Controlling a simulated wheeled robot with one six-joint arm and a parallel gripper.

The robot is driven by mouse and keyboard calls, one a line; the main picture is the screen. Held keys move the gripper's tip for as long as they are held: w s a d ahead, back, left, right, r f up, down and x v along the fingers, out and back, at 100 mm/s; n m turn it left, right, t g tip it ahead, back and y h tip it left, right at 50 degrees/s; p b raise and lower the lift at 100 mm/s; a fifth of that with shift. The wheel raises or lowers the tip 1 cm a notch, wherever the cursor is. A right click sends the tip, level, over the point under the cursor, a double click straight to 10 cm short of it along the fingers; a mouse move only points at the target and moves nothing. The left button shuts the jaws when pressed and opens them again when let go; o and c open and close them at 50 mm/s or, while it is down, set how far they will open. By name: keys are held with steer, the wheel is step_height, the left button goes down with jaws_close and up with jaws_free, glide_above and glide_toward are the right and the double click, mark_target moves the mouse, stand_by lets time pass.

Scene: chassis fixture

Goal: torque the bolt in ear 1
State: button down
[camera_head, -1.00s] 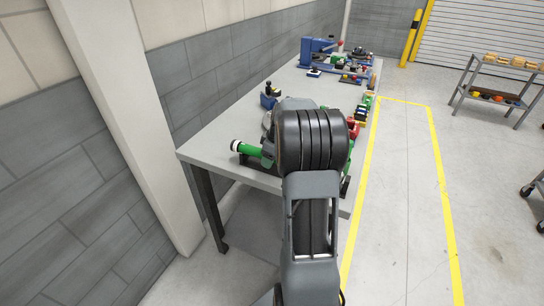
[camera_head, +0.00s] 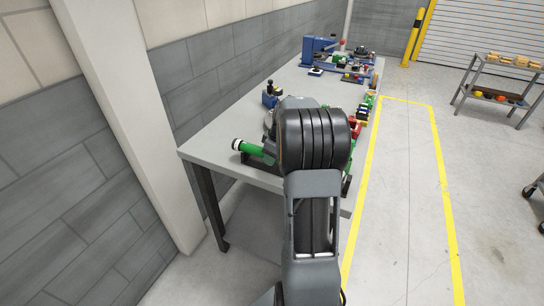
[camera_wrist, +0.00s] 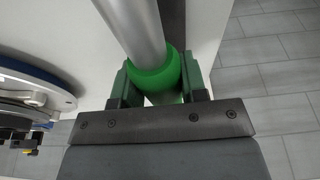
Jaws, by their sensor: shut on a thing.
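A tool with a green grip and a grey metal shaft (camera_wrist: 137,27) shows in the wrist view. I take it to be the torque wrench. My gripper (camera_wrist: 157,80) is shut around its green part, with one dark green finger on each side. In the head view a green handle (camera_head: 255,150) with a white and black end sticks out left of my arm, over the near end of the bench. My arm hides my gripper there. I cannot make out the bolt or ear 1 in either view. A round, pale, blue-rimmed part (camera_wrist: 35,85) is at the left of the wrist view.
The grey bench (camera_head: 225,130) runs away from me along the wall. A blue fixture (camera_head: 318,50) stands at its far end, and small coloured parts (camera_head: 365,108) line its right edge. The floor right of the bench is clear inside yellow lines. A shelf cart (camera_head: 500,85) stands far right.

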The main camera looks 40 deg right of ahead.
steer(key=shift+r, duration=0.15)
steer(key=shift+w+r+p, duration=0.1)
steer(key=shift+r+p, duration=2.25)
steer(key=shift+r, duration=1.1)
